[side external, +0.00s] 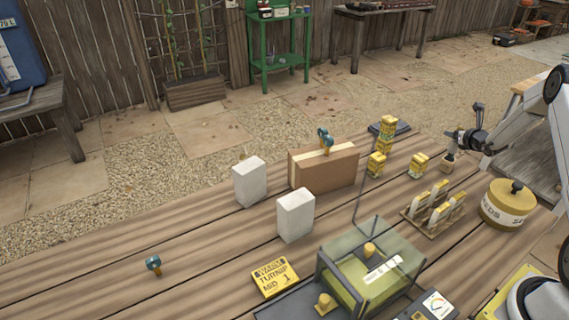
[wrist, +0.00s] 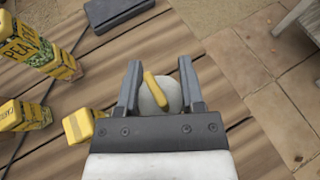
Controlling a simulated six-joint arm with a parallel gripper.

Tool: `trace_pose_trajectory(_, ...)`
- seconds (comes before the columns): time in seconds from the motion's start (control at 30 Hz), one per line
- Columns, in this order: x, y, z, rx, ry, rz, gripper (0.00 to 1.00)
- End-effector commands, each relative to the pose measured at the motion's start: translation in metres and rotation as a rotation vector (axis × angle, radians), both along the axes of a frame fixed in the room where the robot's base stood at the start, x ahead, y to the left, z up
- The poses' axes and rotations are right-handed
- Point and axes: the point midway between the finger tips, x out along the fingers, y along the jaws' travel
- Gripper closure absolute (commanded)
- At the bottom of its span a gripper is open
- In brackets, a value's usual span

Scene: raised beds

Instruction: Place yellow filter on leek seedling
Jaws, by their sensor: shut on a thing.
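My gripper (wrist: 160,85) has its two fingers either side of a pale round thing (wrist: 168,100) with a yellow bar (wrist: 155,88) across its top. In the side external view my gripper (side external: 452,148) is low over the right end of the table, at a small tan thing (side external: 449,163); whether this is clear of the planks I cannot tell. No thing can be surely told as the yellow filter or the leek seedling. A clear-lidded box (side external: 345,290) with a yellow-green inside and a yellow knob stands at the front.
Yellow packets (wrist: 35,45), one marked PEA, stand left of my gripper near a dark slab (wrist: 115,12). A packet rack (side external: 432,222), a seeds tin (side external: 508,205), white blocks (side external: 295,215), a brown box (side external: 325,172) and a turnip sign (side external: 275,277) stand on the table. Its left part is mostly clear.

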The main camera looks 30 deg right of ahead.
Motion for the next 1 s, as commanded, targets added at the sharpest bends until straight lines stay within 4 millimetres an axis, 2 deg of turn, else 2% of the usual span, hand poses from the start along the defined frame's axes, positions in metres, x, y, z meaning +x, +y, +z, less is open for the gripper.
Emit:
trace_pose_trajectory(0.2, 0.000, 0.000, -0.023, 0.001, 0.001, 0.000, 1.00)
trace_pose_trajectory(0.7, -0.001, 0.000, -0.029, 0.001, 0.001, 0.000, 1.00)
trace_pose_trajectory(0.73, -0.001, 0.000, -0.029, 0.001, 0.001, 0.000, 0.45)
trace_pose_trajectory(0.8, -0.001, 0.000, -0.029, 0.001, 0.001, 0.000, 0.22)
trace_pose_trajectory(0.83, -0.001, 0.000, -0.029, 0.001, 0.001, 0.000, 0.16)
trace_pose_trajectory(1.0, -0.001, 0.000, -0.029, 0.001, 0.001, 0.000, 0.16)
